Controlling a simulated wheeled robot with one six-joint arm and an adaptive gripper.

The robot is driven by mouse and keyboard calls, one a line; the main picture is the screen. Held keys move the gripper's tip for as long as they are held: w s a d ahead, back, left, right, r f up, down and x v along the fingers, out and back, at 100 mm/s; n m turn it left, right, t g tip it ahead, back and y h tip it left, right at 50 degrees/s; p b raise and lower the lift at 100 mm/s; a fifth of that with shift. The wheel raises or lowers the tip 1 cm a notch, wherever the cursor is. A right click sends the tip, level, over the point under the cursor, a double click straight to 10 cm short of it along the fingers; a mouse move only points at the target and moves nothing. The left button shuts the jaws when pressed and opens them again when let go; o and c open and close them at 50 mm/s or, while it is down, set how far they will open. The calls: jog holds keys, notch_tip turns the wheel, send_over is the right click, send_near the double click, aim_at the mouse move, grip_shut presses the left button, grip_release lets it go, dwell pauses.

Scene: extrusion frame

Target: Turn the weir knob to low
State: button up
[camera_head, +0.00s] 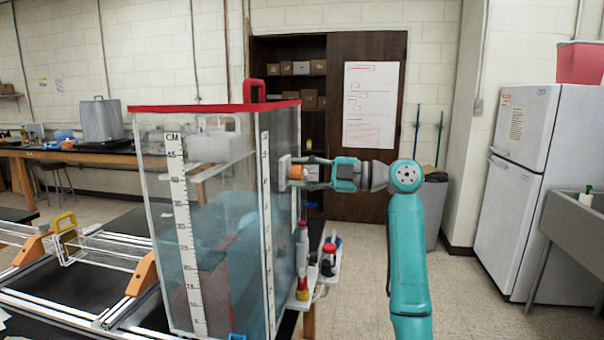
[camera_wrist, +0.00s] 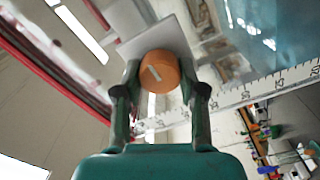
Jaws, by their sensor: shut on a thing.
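The weir knob (camera_wrist: 160,72) is a round orange knob with a short white mark on its face. It sits on a pale square plate (camera_wrist: 172,40) on the side of the clear water tank (camera_head: 215,215). In the head view the knob (camera_head: 297,172) shows at the tank's right side, partly behind the fingers. My gripper (camera_wrist: 160,82) has one finger on each side of the knob and is shut on it. It also shows in the head view (camera_head: 305,173), reaching in from the right. I see no low or high label.
The tank has a red lid (camera_head: 215,106) with a handle and white scale strips. Small bottles (camera_head: 328,258) stand on a shelf low on its right side. An aluminium frame (camera_head: 75,285) lies at left. The floor toward the white fridge (camera_head: 540,190) is clear.

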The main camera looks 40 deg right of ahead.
jog(key=shift+f, duration=0.15)
dwell(0.3)
jog(key=o, duration=1.1)
jog(key=shift+o, duration=0.2)
jog(key=v, duration=1.2)
jog(key=shift+d, duration=0.1)
